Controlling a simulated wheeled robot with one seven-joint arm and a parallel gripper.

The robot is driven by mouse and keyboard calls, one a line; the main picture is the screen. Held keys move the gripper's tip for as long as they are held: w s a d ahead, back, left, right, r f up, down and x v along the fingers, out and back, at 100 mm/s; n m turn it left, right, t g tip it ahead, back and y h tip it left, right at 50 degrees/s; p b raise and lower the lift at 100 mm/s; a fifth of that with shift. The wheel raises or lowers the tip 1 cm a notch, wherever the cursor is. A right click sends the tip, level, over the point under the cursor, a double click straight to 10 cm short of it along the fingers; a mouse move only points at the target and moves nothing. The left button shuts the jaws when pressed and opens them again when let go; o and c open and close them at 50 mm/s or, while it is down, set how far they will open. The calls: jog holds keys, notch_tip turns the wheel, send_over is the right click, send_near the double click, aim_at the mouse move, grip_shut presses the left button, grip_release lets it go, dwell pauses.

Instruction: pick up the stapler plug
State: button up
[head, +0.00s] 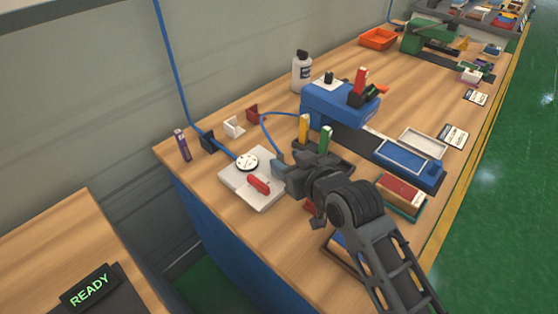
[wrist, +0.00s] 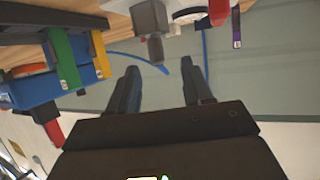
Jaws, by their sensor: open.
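My gripper (head: 285,175) is above the left part of the bench, beside the light plate with the gauge. In the wrist view its two dark fingers (wrist: 161,80) stand apart with nothing between them. A dark grey fitting (wrist: 152,25) with a narrower end shows just beyond the fingertips. A blue hose (head: 263,130) loops from the blue machine (head: 335,105) down to close by my gripper; it also shows behind the fingers in the wrist view (wrist: 126,57). The stapler plug is not clear to tell; the hose end by my gripper is partly hidden.
The plate (head: 245,195) carries a white gauge (head: 247,162) and a red lever (head: 258,184). Yellow (head: 304,129) and green (head: 326,140) handles stand close behind my gripper. A purple marker (head: 182,145) stands near the bench's left edge. A red-topped box (head: 400,192) lies to the right.

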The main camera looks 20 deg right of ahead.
aim_at(281, 155)
jog(key=x, duration=0.5)
jog(key=shift+d+p, duration=0.15)
jog(key=shift+p, duration=0.25)
jog(key=shift+r, duration=0.1)
grip_shut()
